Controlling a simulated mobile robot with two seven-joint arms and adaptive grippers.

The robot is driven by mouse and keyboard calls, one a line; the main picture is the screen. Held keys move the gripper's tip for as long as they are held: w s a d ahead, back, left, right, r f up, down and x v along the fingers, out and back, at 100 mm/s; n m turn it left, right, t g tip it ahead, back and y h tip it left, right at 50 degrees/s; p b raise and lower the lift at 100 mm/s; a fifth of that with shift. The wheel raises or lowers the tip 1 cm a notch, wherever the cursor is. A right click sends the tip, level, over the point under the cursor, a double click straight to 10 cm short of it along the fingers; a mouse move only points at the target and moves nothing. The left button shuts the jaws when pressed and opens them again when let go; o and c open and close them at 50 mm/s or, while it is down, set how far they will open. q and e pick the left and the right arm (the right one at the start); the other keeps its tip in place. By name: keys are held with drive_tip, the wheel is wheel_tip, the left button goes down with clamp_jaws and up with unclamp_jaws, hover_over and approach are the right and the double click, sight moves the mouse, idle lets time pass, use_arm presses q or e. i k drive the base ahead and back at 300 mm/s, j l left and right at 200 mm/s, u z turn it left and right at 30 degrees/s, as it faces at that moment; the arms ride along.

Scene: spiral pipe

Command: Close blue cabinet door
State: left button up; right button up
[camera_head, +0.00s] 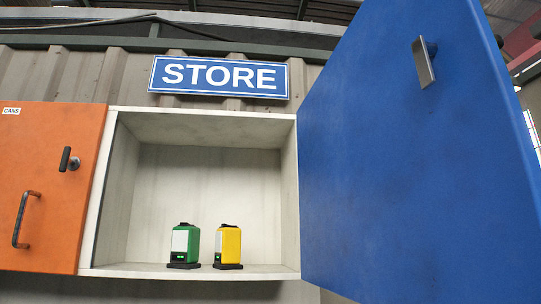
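The blue cabinet door (400,160) stands wide open on the right side of the head view, swung outward from the right edge of the white cabinet (206,125). A grey metal handle (424,63) sits near the door's upper outer part. The cabinet's inside is exposed. A green canister (185,244) and a yellow canister (228,246) stand upright on its floor, side by side. Neither of my grippers shows in this view.
An orange door (50,185) on the left is shut, with a dark latch, a curved handle and a CANS label. A blue STORE sign (219,77) hangs above the cabinet on a corrugated wall. The canisters stand inside the cabinet, behind its front edge.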

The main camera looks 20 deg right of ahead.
sight(409, 194)
drive_tip(key=l+u, duration=0.1)
drive_tip(key=l, duration=0.65)
drive_tip(key=k+l+u, duration=0.1)
drive_tip(key=l, duration=0.65)
